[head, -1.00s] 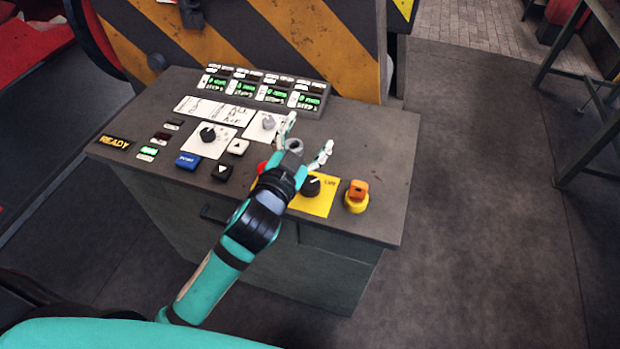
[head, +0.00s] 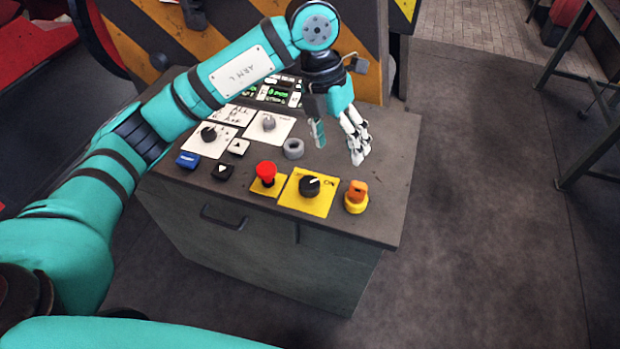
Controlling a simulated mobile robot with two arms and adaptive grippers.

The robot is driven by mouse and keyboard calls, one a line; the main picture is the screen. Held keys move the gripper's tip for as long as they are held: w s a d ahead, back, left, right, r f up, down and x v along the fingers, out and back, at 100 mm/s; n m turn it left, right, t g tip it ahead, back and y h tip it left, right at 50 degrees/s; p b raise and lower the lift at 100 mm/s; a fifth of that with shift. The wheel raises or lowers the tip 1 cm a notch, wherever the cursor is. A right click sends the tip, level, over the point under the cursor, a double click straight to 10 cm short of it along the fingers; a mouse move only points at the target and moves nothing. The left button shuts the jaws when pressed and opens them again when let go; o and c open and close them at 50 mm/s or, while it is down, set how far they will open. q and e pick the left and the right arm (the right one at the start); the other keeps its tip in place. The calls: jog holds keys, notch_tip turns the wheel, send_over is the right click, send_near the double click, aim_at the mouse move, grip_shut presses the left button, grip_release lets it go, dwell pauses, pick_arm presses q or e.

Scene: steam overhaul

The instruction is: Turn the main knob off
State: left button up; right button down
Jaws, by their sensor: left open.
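The main knob (head: 310,185) is a round black knob on a yellow plate (head: 303,205) near the front right of the console top. Its white mark points to the right, towards lettering that looks like "ON". My left gripper (head: 338,146) hangs with its fingers pointing down, behind and to the right of the knob in the picture. Its fingers are spread, with nothing between them, and it appears apart from the knob. My right gripper is out of view.
Beside the knob are a red mushroom button (head: 265,173) and an orange-and-yellow switch (head: 356,196). A grey ring (head: 293,149) lies behind it. Two more knobs, black (head: 208,134) and grey (head: 268,123), sit on white plates. A striped barrier (head: 150,40) stands behind the console.

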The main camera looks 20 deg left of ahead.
aim_at(310, 182)
pick_arm(q)
jog(key=w+a+r+n+y, duration=0.1)
jog(key=a+r+y, duration=0.15)
jog(key=a, duration=0.35)
jog(key=shift+y, duration=0.25)
jog(key=f+p, duration=0.4)
jog(key=f, duration=1.4)
jog(key=shift+w, duration=0.2)
jog(key=c, duration=1.2)
